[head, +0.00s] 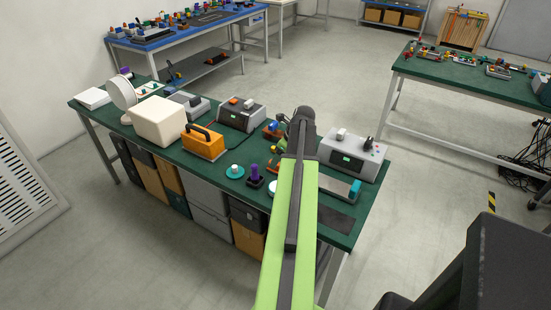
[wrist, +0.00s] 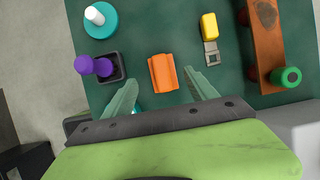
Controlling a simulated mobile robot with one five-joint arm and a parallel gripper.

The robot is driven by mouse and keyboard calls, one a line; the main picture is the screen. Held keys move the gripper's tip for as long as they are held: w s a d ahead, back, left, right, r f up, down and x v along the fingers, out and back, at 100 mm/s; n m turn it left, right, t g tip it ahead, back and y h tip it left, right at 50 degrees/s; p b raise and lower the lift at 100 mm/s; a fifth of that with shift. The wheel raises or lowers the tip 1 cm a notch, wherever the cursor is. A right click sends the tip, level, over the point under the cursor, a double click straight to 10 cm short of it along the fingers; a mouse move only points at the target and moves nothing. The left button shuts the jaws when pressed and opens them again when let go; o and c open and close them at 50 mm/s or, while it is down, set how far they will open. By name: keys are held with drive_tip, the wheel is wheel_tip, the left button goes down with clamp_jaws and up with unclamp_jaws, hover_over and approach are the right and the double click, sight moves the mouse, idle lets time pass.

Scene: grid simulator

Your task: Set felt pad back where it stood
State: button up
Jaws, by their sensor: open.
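My gripper (wrist: 160,78) is open in the wrist view, its two pale green fingers apart. An orange ridged block (wrist: 163,72) lies on the green table between and just beyond the fingertips, with no visible grip on it. I cannot tell whether this block is the felt pad. A flat dark rectangle (head: 336,218) lies near the table's front right corner in the head view and could also be a pad. In the head view my arm hides the gripper and part of the table.
Left of the block are a purple knob in a black square holder (wrist: 108,70) and a teal disc with a white peg (wrist: 98,22). Right are a yellow-and-grey stick (wrist: 209,35) and a wooden bar (wrist: 267,45). A grey control box (head: 352,155) stands right of my arm.

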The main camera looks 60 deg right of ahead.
drive_tip(key=p+v, duration=1)
drive_tip(key=v, duration=0.2)
drive_tip(key=shift+s+r, duration=0.2)
drive_tip(key=shift+r, duration=0.15)
drive_tip(key=shift+a, duration=0.1)
drive_tip(key=w+a+f+n+g+y, duration=0.1)
drive_tip(key=w+a+n, duration=0.85)
drive_tip(key=a, duration=0.45)
drive_tip(key=w+a+n+g, duration=0.1)
drive_tip(key=w+a+n, duration=0.7)
drive_tip(key=w+a, duration=0.5)
drive_tip(key=a+n+g+h, duration=0.1)
drive_tip(key=a+n+g, duration=0.1)
drive_tip(key=a+n, duration=1.6)
drive_tip(key=a, duration=1.4)
drive_tip(key=shift+s+a+f, duration=0.2)
drive_tip(key=shift+a+f, duration=0.05)
drive_tip(key=shift+f, duration=0.15)
drive_tip(key=shift+n, duration=0.25)
